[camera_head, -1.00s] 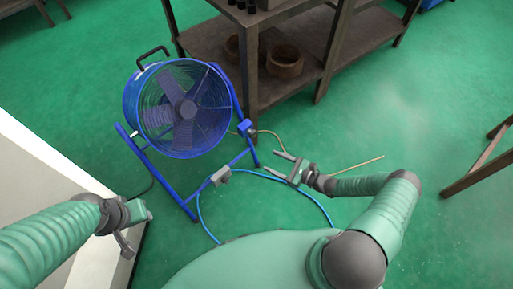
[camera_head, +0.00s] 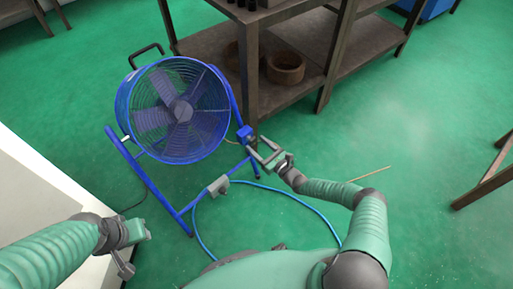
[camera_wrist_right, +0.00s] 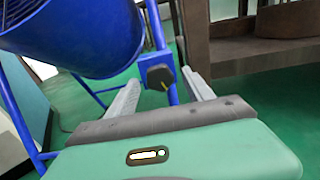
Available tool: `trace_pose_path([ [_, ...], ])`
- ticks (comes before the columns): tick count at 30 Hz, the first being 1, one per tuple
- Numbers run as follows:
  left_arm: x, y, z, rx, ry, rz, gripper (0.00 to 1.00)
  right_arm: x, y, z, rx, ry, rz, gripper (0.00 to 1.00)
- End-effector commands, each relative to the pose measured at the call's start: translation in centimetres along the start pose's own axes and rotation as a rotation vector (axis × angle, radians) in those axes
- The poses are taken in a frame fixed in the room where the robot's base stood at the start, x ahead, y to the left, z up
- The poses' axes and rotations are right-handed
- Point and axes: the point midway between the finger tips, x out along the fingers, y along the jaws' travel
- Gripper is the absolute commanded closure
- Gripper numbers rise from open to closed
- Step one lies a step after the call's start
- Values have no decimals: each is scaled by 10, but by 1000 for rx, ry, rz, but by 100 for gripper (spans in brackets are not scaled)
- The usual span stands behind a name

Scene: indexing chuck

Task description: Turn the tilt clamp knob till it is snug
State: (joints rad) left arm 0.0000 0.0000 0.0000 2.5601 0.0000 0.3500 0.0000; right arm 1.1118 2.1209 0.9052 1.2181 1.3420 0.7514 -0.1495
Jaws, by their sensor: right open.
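The tilt clamp knob is a dark knob with a yellow mark (camera_wrist_right: 160,76), on the side of the blue fan's stand in the right wrist view. In the head view the blue clamp block (camera_head: 244,134) is at the right upright of the fan (camera_head: 181,110). My right gripper (camera_head: 259,147) is open just in front of it. In the wrist view its two fingers are either side of the knob, with gaps visible, and nothing is held. My left gripper (camera_head: 128,238) hangs at the lower left, away from the fan; its jaw opening is unclear.
A brown workbench (camera_head: 300,90) with a round basket-like pot (camera_head: 285,68) on its shelf stands behind the fan. A blue hose (camera_head: 300,200) loops on the green floor near a small grey box (camera_head: 218,186). A white cabinet (camera_head: 40,190) is at left.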

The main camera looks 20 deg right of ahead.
Motion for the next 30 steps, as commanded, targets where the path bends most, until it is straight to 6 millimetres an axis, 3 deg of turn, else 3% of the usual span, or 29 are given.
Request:
trace_pose_path([
  [10, 4, 0, 1, 0, 0, 0, 66, 9, 0, 1, 0, 0, 0, 40],
  [24, 4, 0, 1, 0, 0, 0, 66, 9, 0, 1, 0, 0, 0, 100],
  [30, 4, 0, 1, 0, 0, 0, 66, 9, 0, 0, 9, 1, 0, 100],
])
